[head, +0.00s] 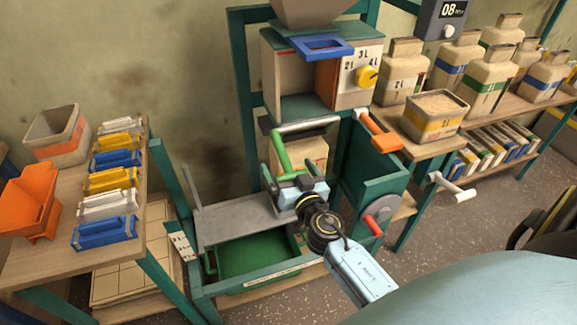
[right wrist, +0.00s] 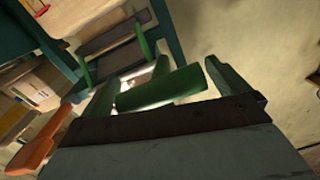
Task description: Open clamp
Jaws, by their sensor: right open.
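A green clamp handle (head: 280,152) stands tilted at the front of the machine, below a dark bar (head: 299,128). My right gripper (head: 289,180) is at the handle's lower end, its arm coming in from the lower right. In the right wrist view its jaws are open, with a green cylindrical handle (right wrist: 160,88) lying across the space between the fingers. I cannot tell whether the fingers touch it. A tan container (head: 312,152) stands behind the gripper, partly hidden. My left gripper is not in view.
A grey shelf (head: 235,220) and green bin (head: 258,255) lie left of my gripper. A table (head: 35,262) with colored blocks stands left; a bench with jugs (head: 400,72) stands right.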

